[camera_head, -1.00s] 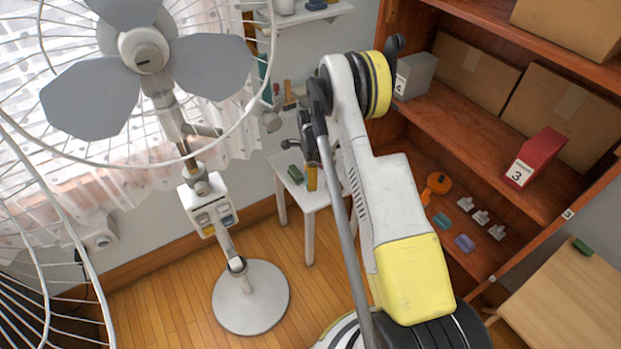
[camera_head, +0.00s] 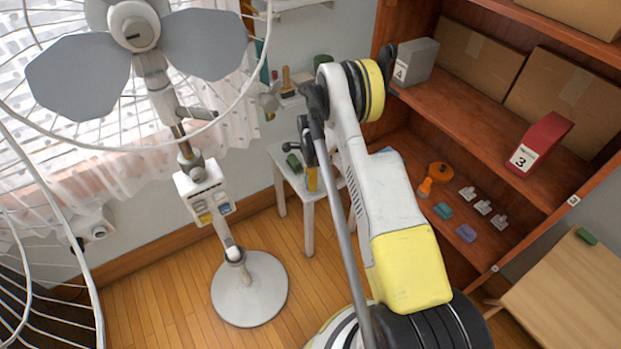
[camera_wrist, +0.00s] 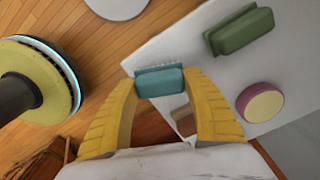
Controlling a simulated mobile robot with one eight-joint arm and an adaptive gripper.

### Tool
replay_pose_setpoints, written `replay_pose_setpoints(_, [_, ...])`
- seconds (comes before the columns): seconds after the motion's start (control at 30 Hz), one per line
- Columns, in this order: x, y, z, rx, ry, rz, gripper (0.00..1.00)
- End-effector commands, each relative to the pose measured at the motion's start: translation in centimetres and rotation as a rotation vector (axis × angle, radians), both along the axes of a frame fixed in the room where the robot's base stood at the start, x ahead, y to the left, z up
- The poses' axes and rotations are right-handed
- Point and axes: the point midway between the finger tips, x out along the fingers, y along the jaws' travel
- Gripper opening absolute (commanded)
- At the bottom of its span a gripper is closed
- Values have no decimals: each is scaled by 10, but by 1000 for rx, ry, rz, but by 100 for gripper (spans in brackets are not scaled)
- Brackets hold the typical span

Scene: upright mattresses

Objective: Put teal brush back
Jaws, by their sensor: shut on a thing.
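The teal brush (camera_wrist: 160,82), a small block with pale bristles along one side, sits between the yellow fingertips of my gripper (camera_wrist: 163,85) in the wrist view. My gripper is shut on it, beside the edge of a white stool (camera_wrist: 195,60); whether it touches the stool I cannot tell. In the head view my gripper (camera_head: 312,178) shows as a yellow finger by the stool (camera_head: 308,192), and the held brush is hidden. A green brush (camera_wrist: 240,30) lies on the stool; it also shows in the head view (camera_head: 293,163).
A pink and yellow round thing (camera_wrist: 262,102) is on the stool. A standing fan (camera_head: 250,288) is at left. The wooden shelf unit (camera_head: 500,130) holds boxes, an orange item (camera_head: 425,187) and a teal item (camera_head: 443,210) low down. A light wooden table (camera_head: 560,300) is at right.

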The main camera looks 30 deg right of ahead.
Motion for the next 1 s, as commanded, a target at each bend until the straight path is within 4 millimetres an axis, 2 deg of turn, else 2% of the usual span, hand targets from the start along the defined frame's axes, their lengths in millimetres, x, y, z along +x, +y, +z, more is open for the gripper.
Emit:
replay_pose_setpoints(0.7, [0,0,-10,0,0,0,18])
replay_pose_setpoints(0.73, [0,0,-10,0,0,0,65])
replay_pose_setpoints(0.77, [0,0,-10,0,0,0,74])
replay_pose_setpoints(0.8, [0,0,-10,0,0,0,81])
replay_pose_setpoints(1.0, [0,0,-10,0,0,0,81])
